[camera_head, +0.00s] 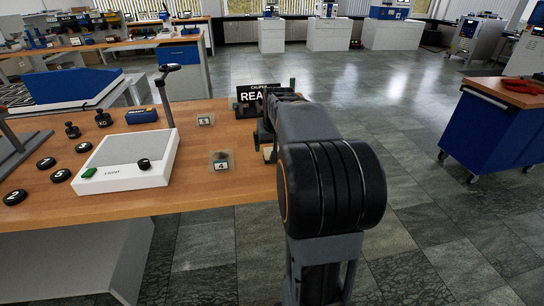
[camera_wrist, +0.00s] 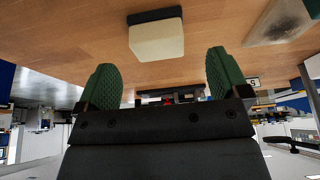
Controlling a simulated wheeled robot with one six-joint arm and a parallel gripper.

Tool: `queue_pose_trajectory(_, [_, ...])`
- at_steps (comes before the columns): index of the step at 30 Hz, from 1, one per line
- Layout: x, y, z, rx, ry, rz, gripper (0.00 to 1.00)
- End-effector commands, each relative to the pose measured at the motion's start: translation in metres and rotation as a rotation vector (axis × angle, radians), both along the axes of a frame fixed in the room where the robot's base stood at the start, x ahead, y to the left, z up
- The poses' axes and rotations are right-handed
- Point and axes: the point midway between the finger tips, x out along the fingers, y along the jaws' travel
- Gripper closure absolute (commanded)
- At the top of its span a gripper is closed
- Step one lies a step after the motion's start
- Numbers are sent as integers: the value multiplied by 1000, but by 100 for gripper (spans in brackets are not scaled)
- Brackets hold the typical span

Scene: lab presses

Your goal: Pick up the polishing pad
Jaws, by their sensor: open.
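The polishing pad, seemingly the cream block with a dark backing (camera_wrist: 157,42), rests on the wooden table in the wrist view, between and just beyond my fingertips. In the head view a small cream patch of it (camera_head: 267,154) shows beside my arm, and the rest is hidden. My gripper (camera_wrist: 160,62) has two green ribbed fingers spread wide with nothing between them. The fingers do not visibly touch the pad. In the head view my arm hides most of my gripper.
A small plate marked 4 (camera_head: 221,161) and one marked 5 (camera_head: 205,120) lie left of my arm. A black sign (camera_head: 247,97) stands behind it. A white device with a post (camera_head: 130,162) and several black weights are farther left. A blue cart (camera_head: 498,130) stands right, across open floor.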

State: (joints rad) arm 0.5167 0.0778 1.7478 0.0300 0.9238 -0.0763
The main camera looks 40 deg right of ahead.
Motion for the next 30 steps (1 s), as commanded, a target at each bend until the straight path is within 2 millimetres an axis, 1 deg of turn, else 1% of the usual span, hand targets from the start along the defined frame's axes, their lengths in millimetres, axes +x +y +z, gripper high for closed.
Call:
queue_pose_trajectory(9, [13, -8, -39, 2, 3, -1, 6])
queue_pose_trajectory(12, [15, -9, -44, 1, 1, -1, 6])
queue_pose_trajectory(17, [15, -9, -43, 0, 0, -1, 6])
queue_pose_trajectory(20, [15, -9, -43, 0, 0, -1, 14])
queue_pose_trajectory(30, [15, -9, -43, 0, 0, -1, 47])
